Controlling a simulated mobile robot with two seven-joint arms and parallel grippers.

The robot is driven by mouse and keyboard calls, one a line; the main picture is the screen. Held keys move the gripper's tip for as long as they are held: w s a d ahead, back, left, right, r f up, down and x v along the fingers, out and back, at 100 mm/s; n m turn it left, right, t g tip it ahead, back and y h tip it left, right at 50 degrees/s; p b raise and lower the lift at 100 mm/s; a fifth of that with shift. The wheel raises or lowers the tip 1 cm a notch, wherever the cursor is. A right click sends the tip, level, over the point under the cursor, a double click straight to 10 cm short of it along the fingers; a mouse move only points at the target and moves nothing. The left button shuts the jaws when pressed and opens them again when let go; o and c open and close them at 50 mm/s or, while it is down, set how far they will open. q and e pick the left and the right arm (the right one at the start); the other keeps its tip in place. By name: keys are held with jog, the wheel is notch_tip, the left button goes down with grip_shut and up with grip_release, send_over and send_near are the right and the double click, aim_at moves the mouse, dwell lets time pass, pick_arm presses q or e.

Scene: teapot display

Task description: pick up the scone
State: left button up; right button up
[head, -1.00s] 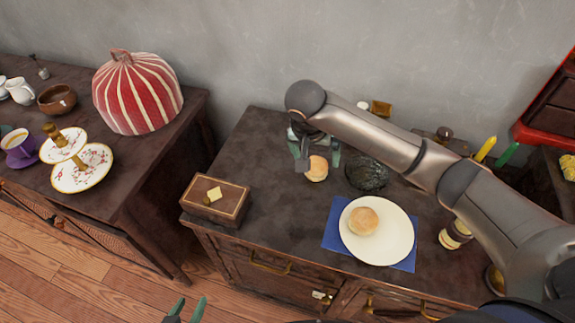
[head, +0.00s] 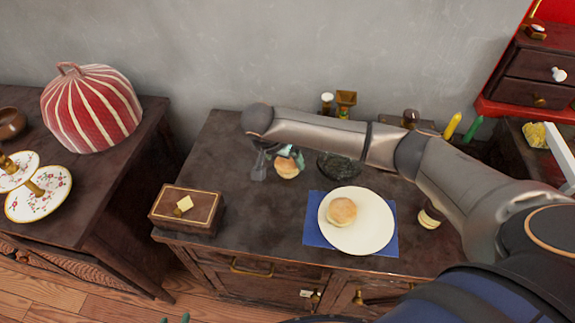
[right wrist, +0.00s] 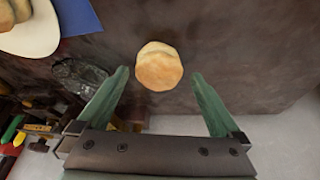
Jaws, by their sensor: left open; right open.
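A round golden scone (head: 287,168) lies on the dark cabinet top, left of a dark textured bowl-like object (head: 338,166). A second, similar scone (head: 342,211) sits on a white plate (head: 372,235) on a blue mat. My right gripper (head: 276,158) is at the first scone, its fingers partly hidden by my arm. In the right wrist view the open green fingers (right wrist: 160,74) stand apart with that scone (right wrist: 159,64) between and slightly beyond their tips, with gaps on both sides. My left gripper (head: 175,319) barely shows at the bottom edge; only green tips are visible.
A brown box (head: 187,208) with a yellow piece on its lid stands at the cabinet's left front. A red striped cosy (head: 92,108) and a tiered stand (head: 37,195) are on the left table. The surface between box and scone is clear.

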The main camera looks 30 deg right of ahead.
aim_at(285, 163)
jog(key=x, duration=0.3)
jog(key=shift+d+f, duration=0.1)
jog(key=shift+f, duration=0.15)
jog(key=c, duration=1.2)
